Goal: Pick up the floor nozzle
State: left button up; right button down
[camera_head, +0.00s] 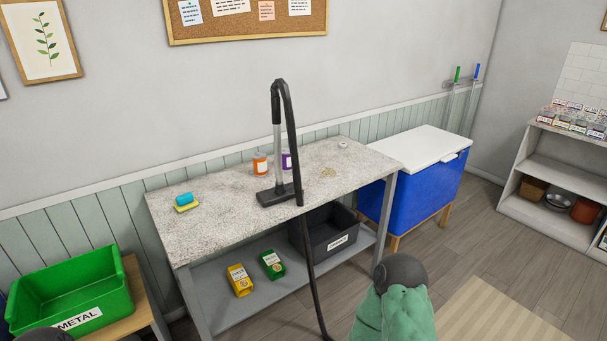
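The floor nozzle (274,196) is a flat black head that rests on the speckled grey table top near its front edge. A grey tube (277,155) rises upright from it. A black hose (292,135) bends over at the top of the tube and hangs down past the table's front edge towards the floor. Neither of my grippers shows in the head view, so nothing is seen touching the nozzle.
The table (220,232) also bears a blue and yellow sponge (185,202), an orange jar (260,164) and a purple jar (287,160). A black crate (322,238) and two packets stand on its lower shelf. A blue cooler (418,190) is right, a green bin (70,290) left.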

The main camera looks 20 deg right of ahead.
aim_at(282, 192)
jog(key=k+j+u, duration=0.15)
jog(key=k, duration=1.05)
jog(key=l+u, duration=0.1)
jog(key=u, duration=0.3)
jog(key=l+u, duration=0.1)
jog(key=u, duration=0.3)
jog(key=i+l+u, duration=0.1)
jog(key=u, duration=0.35)
jog(key=l+u, duration=0.1)
jog(key=u, duration=0.3)
jog(key=l, duration=1.7)
jog(key=k+l, duration=0.1)
jog(key=l, duration=1.6)
